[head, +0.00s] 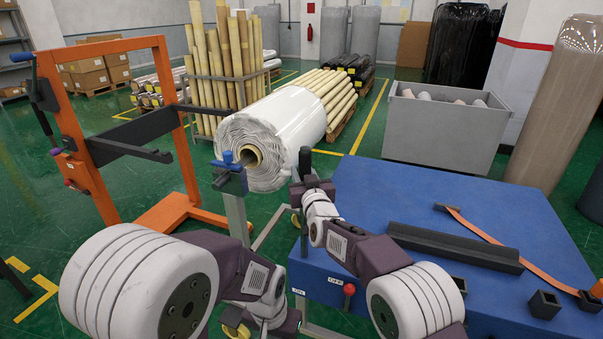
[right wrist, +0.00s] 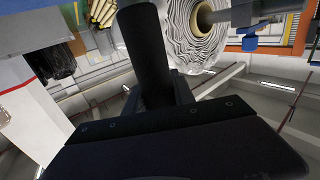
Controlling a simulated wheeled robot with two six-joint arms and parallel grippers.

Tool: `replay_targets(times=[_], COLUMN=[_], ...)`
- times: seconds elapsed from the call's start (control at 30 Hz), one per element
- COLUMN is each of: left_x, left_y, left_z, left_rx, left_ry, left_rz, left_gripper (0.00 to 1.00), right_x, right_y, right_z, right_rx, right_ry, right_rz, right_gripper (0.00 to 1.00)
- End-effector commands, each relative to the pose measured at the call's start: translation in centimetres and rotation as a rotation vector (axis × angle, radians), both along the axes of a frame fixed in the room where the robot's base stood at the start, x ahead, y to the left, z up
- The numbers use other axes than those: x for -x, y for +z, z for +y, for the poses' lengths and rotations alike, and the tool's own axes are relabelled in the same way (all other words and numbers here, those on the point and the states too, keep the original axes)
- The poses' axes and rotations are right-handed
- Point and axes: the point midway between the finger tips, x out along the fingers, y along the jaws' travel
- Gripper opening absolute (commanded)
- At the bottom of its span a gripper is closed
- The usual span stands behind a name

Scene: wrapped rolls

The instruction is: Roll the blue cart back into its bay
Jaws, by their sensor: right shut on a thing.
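The blue cart (head: 470,215) fills the right front of the head view, with a flat blue top. A black upright handle (head: 304,243) stands at its left edge; its dark bar also shows in the right wrist view (right wrist: 143,40). My right gripper (head: 308,186) is shut on this handle. My left arm bends down at the lower middle of the head view, and its gripper is out of sight. I cannot tell which floor area is the cart's bay.
A large wrapped white roll (head: 290,120) lies on a stand just left of the cart. An orange frame (head: 85,150) with dark arms stands at left. A grey bin (head: 440,128) is behind the cart.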

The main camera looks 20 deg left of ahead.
Motion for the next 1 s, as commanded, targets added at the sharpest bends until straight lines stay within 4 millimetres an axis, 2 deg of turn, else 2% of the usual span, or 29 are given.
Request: replay_targets(times=[0.37,0.4,0.47,0.5,0.83,1.0], left_x=[0.0,0.0,0.0,0.0,0.0,0.0], left_y=[0.0,0.0,0.0,0.0,-0.1,-0.4], left_z=[0.0,0.0,0.0,0.0,0.0,0.0], left_rx=[0.000,0.000,0.000,0.000,0.000,0.000], left_ry=[0.000,0.000,0.000,0.000,0.000,0.000], left_rz=[0.000,0.000,0.000,0.000,0.000,0.000], left_gripper=[0.00,0.00,0.00,0.00,0.00,0.00], right_x=[0.1,0.1,0.2,0.1,0.2,1.7], right_y=[0.1,0.1,0.1,0.1,0.0,0.0], right_z=[0.2,0.2,0.2,0.2,0.0,-0.8], right_rx=[-0.003,-0.003,-0.003,-0.003,-0.002,-0.001], right_ry=[0.004,0.004,0.004,0.003,0.001,0.002], right_rz=[-0.001,-0.001,-0.001,-0.001,0.000,0.001], right_gripper=[0.00,0.33,0.50,0.52,0.52,0.52])
